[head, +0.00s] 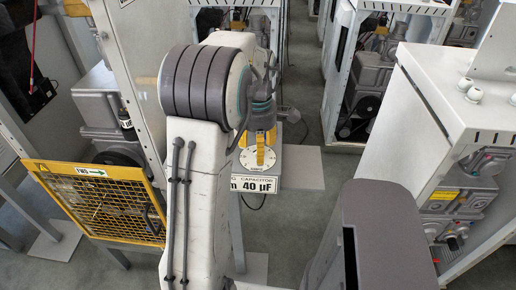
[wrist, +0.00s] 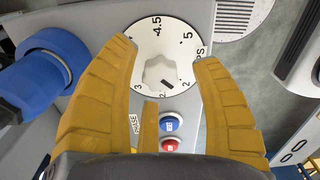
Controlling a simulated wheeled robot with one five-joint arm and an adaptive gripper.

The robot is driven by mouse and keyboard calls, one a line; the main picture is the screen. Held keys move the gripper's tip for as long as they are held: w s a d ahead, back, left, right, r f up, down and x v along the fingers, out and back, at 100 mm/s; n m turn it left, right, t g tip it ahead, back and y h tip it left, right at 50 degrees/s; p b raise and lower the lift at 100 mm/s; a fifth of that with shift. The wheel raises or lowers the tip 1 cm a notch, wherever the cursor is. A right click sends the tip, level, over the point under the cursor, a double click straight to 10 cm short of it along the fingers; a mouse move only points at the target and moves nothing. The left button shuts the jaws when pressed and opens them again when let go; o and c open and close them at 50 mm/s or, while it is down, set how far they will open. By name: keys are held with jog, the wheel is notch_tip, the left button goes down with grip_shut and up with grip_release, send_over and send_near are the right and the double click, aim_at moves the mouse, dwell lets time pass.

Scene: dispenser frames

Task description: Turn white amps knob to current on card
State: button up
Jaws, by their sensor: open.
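The white amps knob (wrist: 157,71) sits in the middle of a round white dial (wrist: 150,40) with printed numbers, among them 4.5, 5, 3 and 2. A small dark mark shows at the knob's lower right; its exact setting is hard to read. My gripper (wrist: 168,50) is open, its yellow fingers either side of the dial, with no visible contact on the knob. In the head view, my gripper (head: 263,146) is above the white dial (head: 251,163), partly hiding it.
In the wrist view, a blue button (wrist: 170,124) and a red button (wrist: 170,145) lie below the dial. A blue cylindrical part (wrist: 52,58) is at left. A yellow mesh panel (head: 100,203) and grey-white cabinets (head: 440,110) flank my arm in the head view.

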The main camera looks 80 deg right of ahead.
jog(key=shift+f, duration=0.25)
jog(key=shift+o, duration=0.2)
grip_shut()
dwell(0.4)
